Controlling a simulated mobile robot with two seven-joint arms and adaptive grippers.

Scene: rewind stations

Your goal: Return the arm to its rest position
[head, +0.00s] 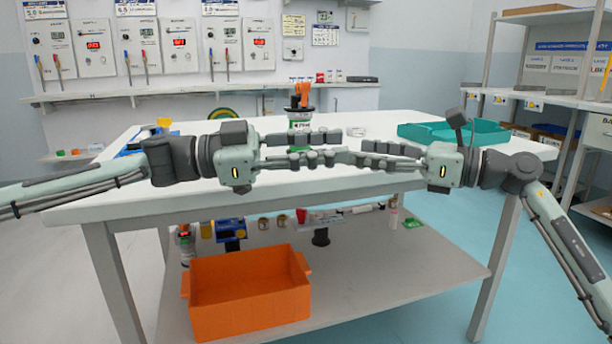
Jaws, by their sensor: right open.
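Both my arms reach in over the near part of the white table. My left gripper (336,147) points right, its two fingers apart with nothing between them. My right gripper (364,154) points left and is open, with nothing seen in it. The fingertips of the two grippers come close together or overlap in the middle of the view; I cannot tell whether they touch.
Behind the fingers, a green-labelled container with an orange top (300,105) stands on the table (390,190). A teal tray (455,132) lies at the right. An orange bin (250,295) and several small items sit on the lower shelf. Shelving (545,100) stands at the right.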

